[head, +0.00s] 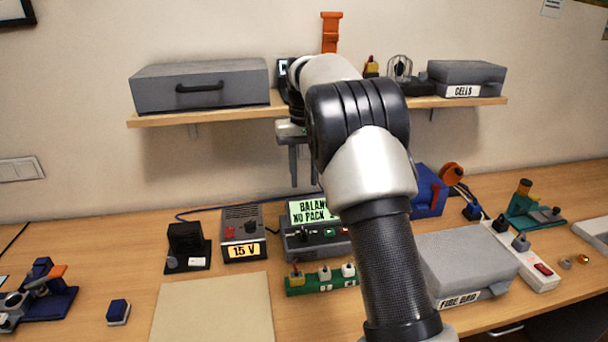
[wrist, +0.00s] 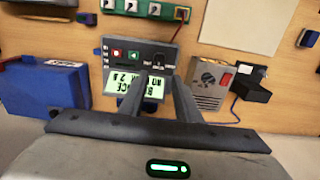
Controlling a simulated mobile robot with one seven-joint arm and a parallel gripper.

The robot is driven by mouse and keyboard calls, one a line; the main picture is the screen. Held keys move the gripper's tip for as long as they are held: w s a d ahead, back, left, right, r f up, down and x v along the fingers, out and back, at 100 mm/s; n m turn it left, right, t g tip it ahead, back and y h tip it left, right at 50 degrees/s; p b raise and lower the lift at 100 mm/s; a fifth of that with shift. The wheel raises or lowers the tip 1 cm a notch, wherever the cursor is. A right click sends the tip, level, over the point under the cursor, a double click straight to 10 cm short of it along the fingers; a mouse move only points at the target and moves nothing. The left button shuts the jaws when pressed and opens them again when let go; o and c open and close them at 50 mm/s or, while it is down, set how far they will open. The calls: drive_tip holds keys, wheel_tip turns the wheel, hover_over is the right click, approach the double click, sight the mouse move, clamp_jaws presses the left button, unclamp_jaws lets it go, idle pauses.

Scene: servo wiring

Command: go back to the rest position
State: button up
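My gripper (head: 304,182) hangs with its fingers down, above the back of the bench and just below the shelf front. Its two fingers stand apart with nothing between them. In the wrist view the empty fingers (wrist: 160,82) show over the grey charger with the lit green display (wrist: 112,83). That charger (head: 300,246) sits on the bench below in the head view, its display partly hidden by my arm.
The wooden shelf (head: 220,115) holds a grey case (head: 200,88) and a CELLS box (head: 466,78).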

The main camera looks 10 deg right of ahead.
drive_tip(key=s+r+t+p, duration=0.1)
drive_tip(key=s+r+t, duration=0.1)
drive_tip(key=s+r, duration=0.6)
drive_tip(key=s+r+t+p, duration=0.1)
drive_tip(key=s+r, duration=0.5)
drive_tip(key=s, duration=0.5)
drive_tip(key=s+f+t+p, duration=0.1)
drive_tip(key=s+f, duration=0.3)
drive_tip(key=s, duration=1.3)
drive_tip(key=shift+s+a+f+t, duration=0.15)
drive_tip(key=shift+s+f+t, duration=0.1)
drive_tip(key=shift+t, duration=0.55)
